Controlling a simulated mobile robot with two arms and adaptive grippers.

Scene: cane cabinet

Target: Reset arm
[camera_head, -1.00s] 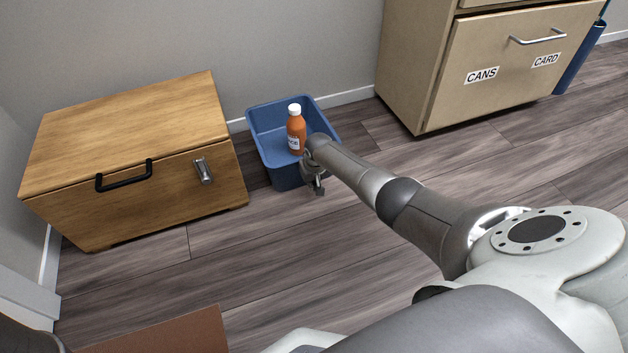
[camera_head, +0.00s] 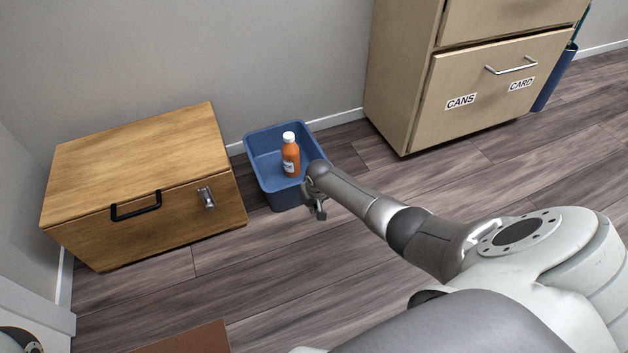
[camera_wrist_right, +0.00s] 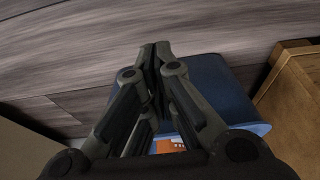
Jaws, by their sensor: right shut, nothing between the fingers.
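My right gripper (camera_head: 316,208) hangs at the front right side of a blue bin (camera_head: 262,152), at the end of my right arm. In the right wrist view its fingers (camera_wrist_right: 156,48) are together with nothing between them. An orange bottle with a white cap (camera_head: 290,158) stands upright inside the bin, apart from the gripper. In the wrist view the bin (camera_wrist_right: 222,88) lies beyond the fingers, and an orange patch with white (camera_wrist_right: 168,145) shows between the finger links. My left gripper is not in view.
A wooden chest (camera_head: 140,150) with a black handle stands left of the bin. A light wood cabinet (camera_head: 480,90) labelled CANS and CARD stands at the back right. A brown flat piece (camera_head: 190,340) lies at the bottom edge. The floor before the chest and bin is clear.

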